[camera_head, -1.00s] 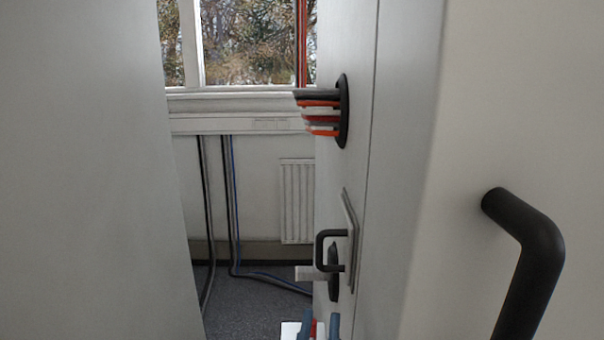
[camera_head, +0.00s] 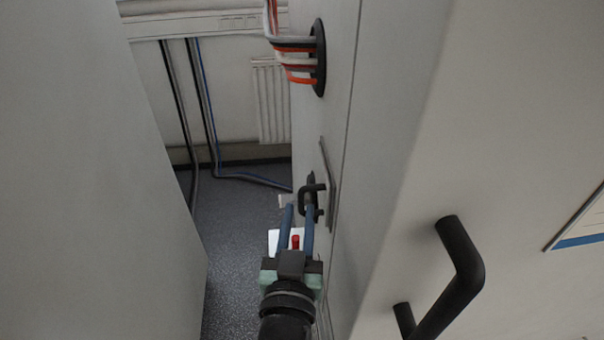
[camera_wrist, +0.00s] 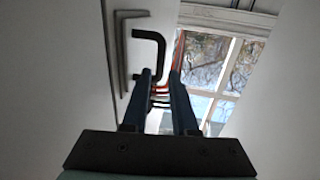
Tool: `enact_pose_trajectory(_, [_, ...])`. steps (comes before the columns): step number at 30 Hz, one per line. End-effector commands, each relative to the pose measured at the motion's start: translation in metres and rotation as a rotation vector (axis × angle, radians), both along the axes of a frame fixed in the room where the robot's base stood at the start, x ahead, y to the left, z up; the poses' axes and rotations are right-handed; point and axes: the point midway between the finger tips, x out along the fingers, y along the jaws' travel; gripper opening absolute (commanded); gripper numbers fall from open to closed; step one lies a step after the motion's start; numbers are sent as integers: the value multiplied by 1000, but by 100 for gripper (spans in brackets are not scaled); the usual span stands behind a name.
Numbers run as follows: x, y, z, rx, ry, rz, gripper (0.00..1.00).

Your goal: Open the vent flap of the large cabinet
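The large cabinet (camera_head: 395,130) has a pale side face with a thin-edged vent flap (camera_head: 328,185) on it. A black bracket handle (camera_head: 320,187) stands out from the flap. In the wrist view the handle (camera_wrist: 157,42) and the flap's L-shaped edge (camera_wrist: 120,45) lie ahead, left of centre. My gripper (camera_head: 299,208) has two blue fingers, spread apart with a gap between them. It is close to the handle, and its left finger in the wrist view (camera_wrist: 161,72) appears near the handle's lower end. Whether they touch cannot be told. The flap looks flush with the side face.
Cables run through a black oval port (camera_head: 319,58) above the flap. A large black door handle (camera_head: 462,275) projects at the right. A grey panel (camera_head: 90,170) bounds the narrow gap on the left. Floor cables (camera_head: 250,179) and a radiator (camera_head: 271,100) are behind.

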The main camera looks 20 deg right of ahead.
Motion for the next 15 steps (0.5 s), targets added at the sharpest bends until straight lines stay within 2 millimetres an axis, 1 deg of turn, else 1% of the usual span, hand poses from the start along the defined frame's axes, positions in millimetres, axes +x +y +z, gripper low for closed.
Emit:
enact_pose_trajectory(1, [9,-5,4,0,-1,-2,27])
enact_pose_trajectory(6, [35,-19,4,-1,0,-2,27])
enact_pose_trajectory(12, [58,-30,2,-1,0,-1,27])
enact_pose_trajectory(15, [64,-33,1,0,0,0,27])
